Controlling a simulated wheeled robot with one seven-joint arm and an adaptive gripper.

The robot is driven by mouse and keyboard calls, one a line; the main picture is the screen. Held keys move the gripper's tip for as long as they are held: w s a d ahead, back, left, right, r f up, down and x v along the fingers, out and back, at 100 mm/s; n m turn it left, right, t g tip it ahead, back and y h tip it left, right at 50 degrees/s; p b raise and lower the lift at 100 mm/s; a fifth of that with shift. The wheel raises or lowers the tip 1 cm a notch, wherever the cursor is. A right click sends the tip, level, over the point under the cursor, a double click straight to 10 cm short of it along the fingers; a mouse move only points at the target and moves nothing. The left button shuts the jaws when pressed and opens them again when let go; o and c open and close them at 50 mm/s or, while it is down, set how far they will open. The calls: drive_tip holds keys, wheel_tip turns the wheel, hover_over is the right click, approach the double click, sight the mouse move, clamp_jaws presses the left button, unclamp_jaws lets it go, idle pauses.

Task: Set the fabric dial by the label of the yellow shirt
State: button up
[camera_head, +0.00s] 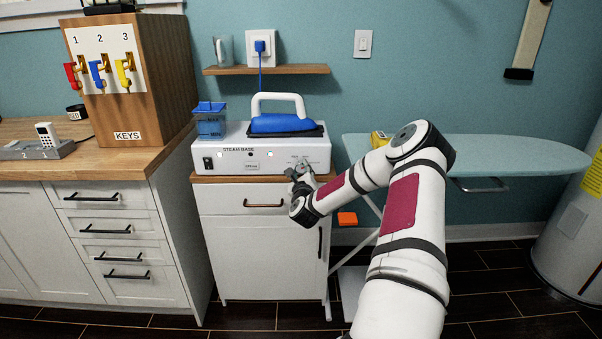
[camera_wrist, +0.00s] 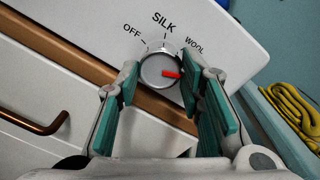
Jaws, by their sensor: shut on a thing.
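The fabric dial (camera_wrist: 158,72) is a round silvery knob with a red pointer on the front of the white steam base (camera_head: 235,160). In the wrist view the pointer aims right, past the WOOL mark, toward the right finger. OFF, SILK and WOOL are readable; any further marks are hidden behind that finger. My gripper (camera_wrist: 162,82) is shut on the dial, with teal pads on both sides; it also shows at the base's right end in the head view (camera_head: 300,176). The yellow shirt (camera_wrist: 294,108) lies folded on the ironing board (camera_head: 490,150). Its label is not readable.
The blue iron (camera_head: 282,123) sits on the steam base beside a blue water tank (camera_head: 210,122). A wooden cabinet with keys (camera_head: 150,70) stands left. A shelf (camera_head: 265,70) hangs above. The ironing board adjoins the right side, partly behind my arm.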

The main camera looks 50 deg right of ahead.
drive_tip(key=shift+m, duration=0.6)
drive_tip(key=o, duration=1.2)
drive_tip(key=shift+c, duration=0.2)
drive_tip(key=v, duration=1.2)
